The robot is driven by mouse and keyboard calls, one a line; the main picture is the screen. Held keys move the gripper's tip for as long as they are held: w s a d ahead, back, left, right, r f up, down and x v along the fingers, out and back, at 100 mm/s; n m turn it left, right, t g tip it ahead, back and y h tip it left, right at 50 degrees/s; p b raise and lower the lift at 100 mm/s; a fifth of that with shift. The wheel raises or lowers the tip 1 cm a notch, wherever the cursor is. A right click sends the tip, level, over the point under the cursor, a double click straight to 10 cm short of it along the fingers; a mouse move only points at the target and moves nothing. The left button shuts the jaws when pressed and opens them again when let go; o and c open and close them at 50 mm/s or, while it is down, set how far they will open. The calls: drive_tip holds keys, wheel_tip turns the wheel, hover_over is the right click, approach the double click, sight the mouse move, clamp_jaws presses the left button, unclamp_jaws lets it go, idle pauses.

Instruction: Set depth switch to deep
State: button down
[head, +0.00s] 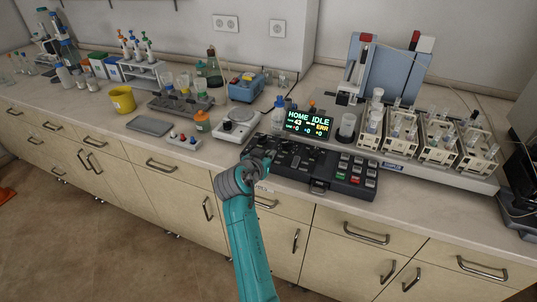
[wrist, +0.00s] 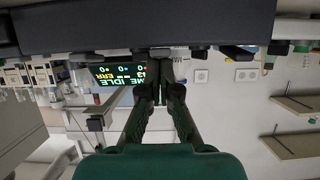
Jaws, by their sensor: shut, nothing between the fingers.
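The dark control panel (head: 325,180) lies along the front of the bench, with dark controls at its left and a keypad (head: 357,170) at its right. I cannot tell which control is the depth switch, and its setting is not readable. My gripper (head: 266,158) is over the left part of the panel, and the arm hides some controls there. In the upside-down wrist view my gripper (wrist: 158,78) is shut and empty, its tips close to the dark panel edge (wrist: 110,28). I cannot tell whether they touch anything.
A display (head: 310,122) behind the panel reads HOME IDLE and ERR. Sample racks (head: 437,140) stand at the right, a white balance-like device (head: 237,128) at the left. A grey tray (head: 149,126) and yellow cup (head: 122,100) are further left.

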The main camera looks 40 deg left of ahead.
idle(0.3)
drive_tip(key=shift+r, duration=0.7)
